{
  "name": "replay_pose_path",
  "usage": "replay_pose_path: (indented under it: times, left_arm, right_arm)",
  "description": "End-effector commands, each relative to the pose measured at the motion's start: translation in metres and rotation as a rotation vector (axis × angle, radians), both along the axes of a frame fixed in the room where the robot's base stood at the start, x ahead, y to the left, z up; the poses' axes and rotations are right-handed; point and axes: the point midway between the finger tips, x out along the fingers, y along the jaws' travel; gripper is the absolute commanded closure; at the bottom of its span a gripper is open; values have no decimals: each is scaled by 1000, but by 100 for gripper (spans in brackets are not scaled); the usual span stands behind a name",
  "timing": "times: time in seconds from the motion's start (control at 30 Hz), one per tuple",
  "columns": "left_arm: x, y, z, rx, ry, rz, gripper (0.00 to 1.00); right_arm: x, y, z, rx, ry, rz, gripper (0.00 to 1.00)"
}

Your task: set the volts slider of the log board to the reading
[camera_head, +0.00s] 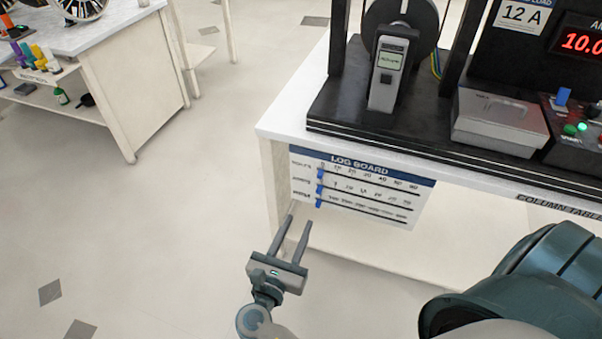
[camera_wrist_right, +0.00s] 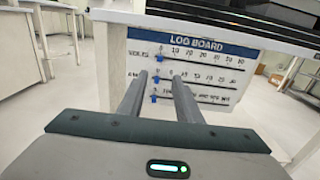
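The log board (camera_head: 405,205) is a white panel hung below the front edge of the table, with three horizontal slots. Its volts slider (camera_head: 321,167) is a blue tab at the left end of the top slot, near the zero mark; it shows in the right wrist view (camera_wrist_right: 158,57) too. Two more blue sliders (camera_head: 320,188) sit at the left ends of the lower slots. My right gripper (camera_head: 299,220) is open and empty, pointing at the board's left part, below and apart from the volts slider. My left gripper is not in view.
A grey handheld meter (camera_head: 390,72) with a small green screen, too blurred to read, stands on the column table (camera_head: 285,125). A red display (camera_head: 580,42) reads about 10.0. A grey box (camera_head: 499,118) sits beside it. Open floor lies to the left.

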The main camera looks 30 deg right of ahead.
Motion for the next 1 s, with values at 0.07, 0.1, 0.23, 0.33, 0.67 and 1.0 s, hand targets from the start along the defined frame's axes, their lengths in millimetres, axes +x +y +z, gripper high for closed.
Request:
replay_pose_path:
  times: [0.07,0.1,0.23,0.33,0.67,1.0]
  left_arm:
    - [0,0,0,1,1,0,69]
    - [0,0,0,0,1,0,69]
    - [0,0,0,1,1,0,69]
    - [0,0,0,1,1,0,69]
    - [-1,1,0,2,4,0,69]
    - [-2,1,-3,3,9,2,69]
  right_arm:
    - [0,0,1,-6,3,0,69]
    - [0,0,0,-6,3,0,69]
    - [0,0,0,-4,2,0,69]
    - [0,0,0,-3,1,0,69]
    - [14,-17,0,-5,1,1,69]
    - [51,-59,1,-6,-1,1,69]
